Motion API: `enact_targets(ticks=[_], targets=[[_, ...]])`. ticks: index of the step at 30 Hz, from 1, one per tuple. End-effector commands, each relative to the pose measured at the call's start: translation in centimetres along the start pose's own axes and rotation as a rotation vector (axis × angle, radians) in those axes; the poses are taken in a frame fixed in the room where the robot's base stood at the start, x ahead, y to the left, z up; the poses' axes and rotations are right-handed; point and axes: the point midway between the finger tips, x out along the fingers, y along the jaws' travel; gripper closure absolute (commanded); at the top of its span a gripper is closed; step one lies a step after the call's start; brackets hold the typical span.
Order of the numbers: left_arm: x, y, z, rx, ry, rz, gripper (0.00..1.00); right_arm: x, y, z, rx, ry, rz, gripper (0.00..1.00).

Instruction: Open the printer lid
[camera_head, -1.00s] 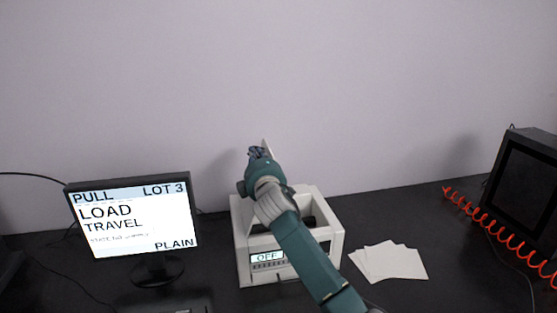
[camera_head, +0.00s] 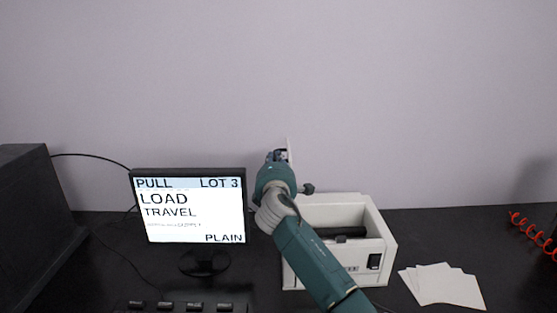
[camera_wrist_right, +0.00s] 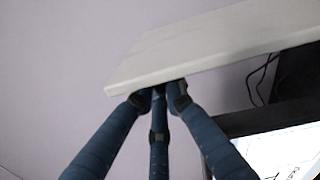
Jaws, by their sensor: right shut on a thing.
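The white printer (camera_head: 376,238) stands on the black desk behind my right forearm, which hides its left part. Its top is open and shows a dark interior. The printer lid (camera_head: 290,150) is raised and appears as a thin pale upright strip at the back left. In the right wrist view the lid (camera_wrist_right: 205,45) is a broad white panel. My right gripper (camera_head: 277,156) is at the lid's edge. In the wrist view its dark blue fingers (camera_wrist_right: 160,92) are closed on that edge. My left gripper is not in view.
A monitor (camera_head: 195,210) reading "LOAD TRAVEL" stands left of the printer. White sheets (camera_head: 442,286) lie to its right. A dark box (camera_head: 35,225) is at far left, and a red coiled cable (camera_head: 535,235) at far right. Desk space behind the sheets is clear.

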Motion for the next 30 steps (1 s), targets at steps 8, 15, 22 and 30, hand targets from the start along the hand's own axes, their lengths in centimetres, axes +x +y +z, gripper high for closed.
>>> enact_targets(ticks=[8,15,22,30], targets=[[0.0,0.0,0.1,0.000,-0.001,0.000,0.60,-0.1,-0.3,-0.4,0.007,0.008,-0.004,0.80],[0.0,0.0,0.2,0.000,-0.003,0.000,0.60,0.0,-0.2,-0.2,0.004,0.003,-0.003,0.72],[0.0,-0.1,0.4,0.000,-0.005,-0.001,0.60,-0.7,-0.2,-0.1,0.004,0.003,-0.002,0.72],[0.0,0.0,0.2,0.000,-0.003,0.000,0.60,-4.9,-0.3,-0.2,0.005,0.005,-0.002,0.72]])
